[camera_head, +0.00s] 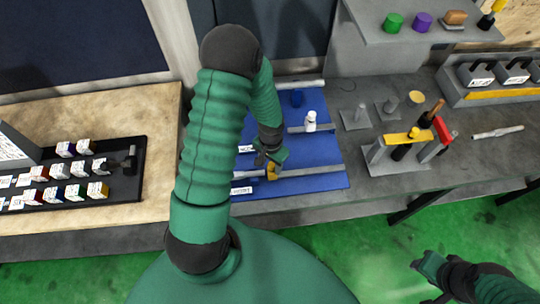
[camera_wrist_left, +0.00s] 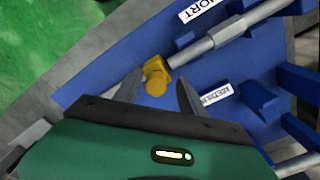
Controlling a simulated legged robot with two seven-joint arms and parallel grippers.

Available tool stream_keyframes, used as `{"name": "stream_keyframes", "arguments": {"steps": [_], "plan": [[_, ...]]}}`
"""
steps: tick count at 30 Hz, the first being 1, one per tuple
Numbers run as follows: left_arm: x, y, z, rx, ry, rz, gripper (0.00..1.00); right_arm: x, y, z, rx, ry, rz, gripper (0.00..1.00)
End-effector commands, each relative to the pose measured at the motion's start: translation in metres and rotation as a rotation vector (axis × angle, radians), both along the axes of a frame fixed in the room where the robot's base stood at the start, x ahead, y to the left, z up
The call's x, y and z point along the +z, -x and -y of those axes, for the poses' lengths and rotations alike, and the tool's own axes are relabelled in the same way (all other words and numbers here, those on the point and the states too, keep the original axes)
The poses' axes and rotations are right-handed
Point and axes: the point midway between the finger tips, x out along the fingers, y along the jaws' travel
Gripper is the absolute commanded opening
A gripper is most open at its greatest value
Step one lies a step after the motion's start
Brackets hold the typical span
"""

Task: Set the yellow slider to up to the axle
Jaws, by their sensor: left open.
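The yellow slider (camera_head: 272,172) is a small yellow piece on the blue board (camera_head: 318,184), near the end of a grey axle (camera_head: 312,171). In the left wrist view the slider (camera_wrist_left: 156,76) sits between my two fingertips, close to the end of the axle (camera_wrist_left: 232,27) beside the label "SHORT". My left gripper (camera_head: 268,161) is open just above the slider, and it also shows in the left wrist view (camera_wrist_left: 158,88). Whether a finger touches the slider I cannot tell. My right gripper (camera_head: 424,275) is low at the right, over the green floor, away from the bench.
A stand with a yellow bar (camera_head: 401,136) and a red part is to the right. A black tray (camera_head: 128,180) of labelled blocks lies left.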

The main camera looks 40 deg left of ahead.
Motion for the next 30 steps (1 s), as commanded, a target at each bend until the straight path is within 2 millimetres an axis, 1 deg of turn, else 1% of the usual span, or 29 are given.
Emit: {"name": "stream_keyframes", "arguments": {"steps": [5,12,15,18,21,30], "plan": [[0.041,-0.001,-0.002,0.003,-0.003,0.009,0.48,-0.001,0.0,0.0,0.0,0.0,0.0,0.36],[0.112,0.001,-0.004,0.001,-0.003,0.008,0.48,0.0,0.0,0.0,0.0,0.0,0.0,0.36],[0.136,0.001,-0.005,0.002,-0.001,0.006,0.48,0.0,0.0,0.0,0.0,0.0,0.0,0.36],[0.151,0.0,-0.005,0.001,0.0,0.003,0.48,0.0,0.0,0.0,0.0,0.0,0.0,0.36],[0.16,0.001,-0.004,0.0,0.001,0.001,0.48,0.0,0.0,0.0,0.0,0.0,0.0,0.36],[0.162,0.002,-0.004,-0.001,0.002,0.0,0.48,0.0,0.0,0.0,0.0,0.0,0.0,0.36]]}}
